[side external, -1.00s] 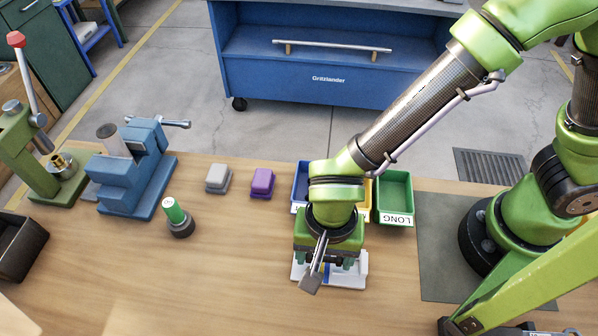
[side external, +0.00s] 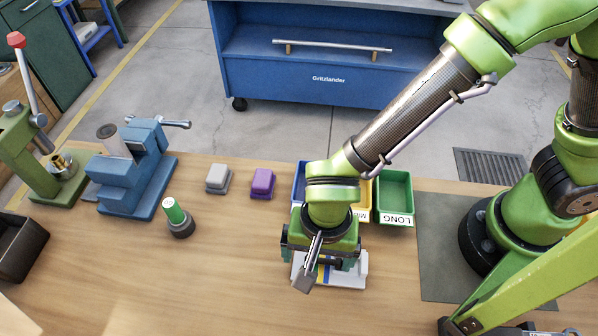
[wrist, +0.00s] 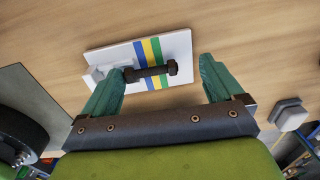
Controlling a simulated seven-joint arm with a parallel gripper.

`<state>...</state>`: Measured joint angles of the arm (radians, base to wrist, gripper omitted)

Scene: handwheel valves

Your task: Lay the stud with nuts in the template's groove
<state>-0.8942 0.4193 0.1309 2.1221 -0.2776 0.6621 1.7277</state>
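The template is a white plate with blue, yellow and green stripes; it lies on the bench in the wrist view (wrist: 180,47) and shows under my gripper in the side external view (side external: 350,275). The dark stud with nuts (wrist: 152,72) lies at the template, crossing the stripes, with a nut toward each end. Whether it is fully seated in the groove, I cannot tell. My gripper (wrist: 162,64) is open, its teal fingers spread wide on either side of the stud and apart from it.
Behind my gripper stand a blue bin (side external: 300,180), a yellow bin (side external: 365,205) and a green bin marked LONG (side external: 395,190). To the left are purple (side external: 262,183) and grey (side external: 218,178) blocks, a green-topped cylinder (side external: 174,212) and a blue vise (side external: 130,180).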

